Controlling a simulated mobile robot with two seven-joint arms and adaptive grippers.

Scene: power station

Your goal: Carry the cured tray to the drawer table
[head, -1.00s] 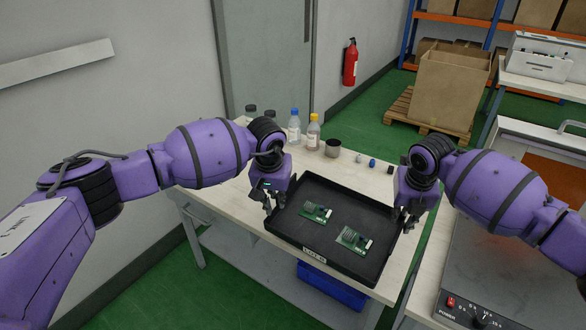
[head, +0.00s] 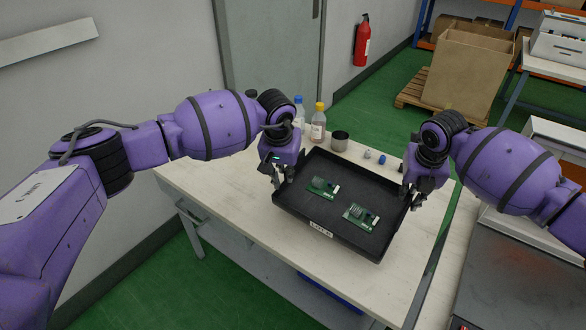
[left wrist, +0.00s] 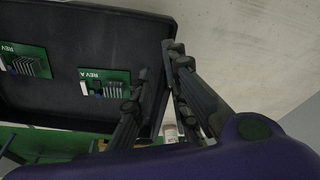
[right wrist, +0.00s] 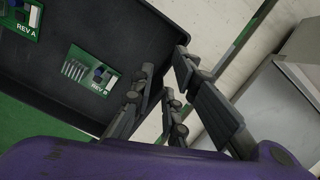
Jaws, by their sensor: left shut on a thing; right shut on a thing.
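The tray (head: 285,207) is black and shallow, with a label on its front wall, and carries two green circuit boards (head: 322,187) (head: 360,215). It looks level over the pale-topped drawer table (head: 225,205); I cannot tell whether it touches the top. My left gripper (head: 279,180) is shut on the tray's left rim, and the left wrist view shows the rim between its fingers (left wrist: 165,60). My right gripper (head: 411,195) is shut on the right rim; its fingers also show at the tray's edge in the right wrist view (right wrist: 165,80).
Bottles (head: 318,125), a dark cup (head: 340,140) and small items (head: 381,158) stand behind the tray. A dark-topped unit (head: 510,275) is at the right. The table's left and front areas are clear. A cardboard box (head: 475,70) stands on a pallet farther back.

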